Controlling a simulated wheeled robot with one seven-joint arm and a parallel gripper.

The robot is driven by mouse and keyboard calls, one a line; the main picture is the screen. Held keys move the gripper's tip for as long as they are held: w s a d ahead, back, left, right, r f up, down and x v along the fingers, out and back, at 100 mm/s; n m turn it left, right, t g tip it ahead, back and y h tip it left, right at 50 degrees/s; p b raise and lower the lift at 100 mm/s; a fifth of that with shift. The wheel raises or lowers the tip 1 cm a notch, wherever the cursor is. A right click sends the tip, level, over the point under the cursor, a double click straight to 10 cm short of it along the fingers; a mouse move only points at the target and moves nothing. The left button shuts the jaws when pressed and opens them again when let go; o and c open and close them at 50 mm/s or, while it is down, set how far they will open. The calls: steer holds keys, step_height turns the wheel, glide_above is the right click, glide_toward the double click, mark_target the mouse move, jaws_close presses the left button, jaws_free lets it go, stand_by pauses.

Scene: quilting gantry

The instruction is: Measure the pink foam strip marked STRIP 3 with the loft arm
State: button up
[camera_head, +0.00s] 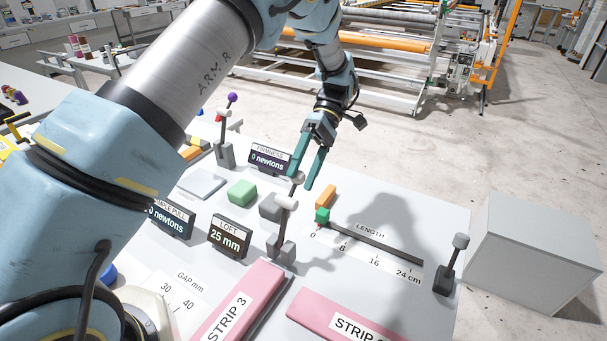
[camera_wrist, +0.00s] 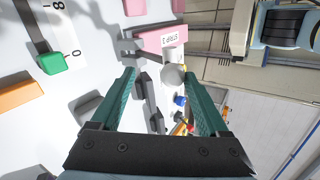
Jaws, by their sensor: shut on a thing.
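The pink foam strip marked STRIP 3 (camera_head: 243,302) lies on the table, its far end close to the loft arm's stand. It also shows in the wrist view (camera_wrist: 160,40). The loft arm (camera_head: 285,203) is a grey lever on a small stand, with a round grey knob. My gripper (camera_head: 301,179) has teal fingers and is shut on that knob, which shows between the fingertips in the wrist view (camera_wrist: 173,75). The loft display (camera_head: 230,237) reads 25 mm. I cannot tell whether the strip end is under the lever.
A second pink strip (camera_head: 335,318) lies to the right. Behind it are the length scale (camera_head: 372,246) with a green slider, an orange block (camera_head: 326,196) and a green block (camera_head: 241,193). Another lever (camera_head: 452,265) stands at the right edge. A grey box (camera_head: 525,252) stands beyond the table.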

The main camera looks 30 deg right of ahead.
steer(key=b+v, duration=0.2)
steer(key=v, duration=0.5)
steer(key=shift+b, duration=0.4)
steer(key=w+a+f+m+t+h+b, duration=0.1)
steer(key=w+a+h, duration=0.35)
steer(key=a, duration=0.65)
steer(key=w+a+m+t+h, duration=0.1)
steer(key=w+a+h, duration=0.3)
steer(key=a, duration=0.7)
steer(key=s+a+f+m+t, duration=0.1)
steer(key=s+a+t, duration=0.1)
steer(key=a, duration=0.6)
steer(key=s+a+f+m+t+h+b, duration=0.1)
steer(key=s+a+m+t, duration=0.1)
steer(key=a, duration=0.7)
steer(key=shift+s+a+f+t, duration=0.25)
steer(key=shift+s+a+t, duration=0.15)
steer(key=shift+t, duration=0.3)
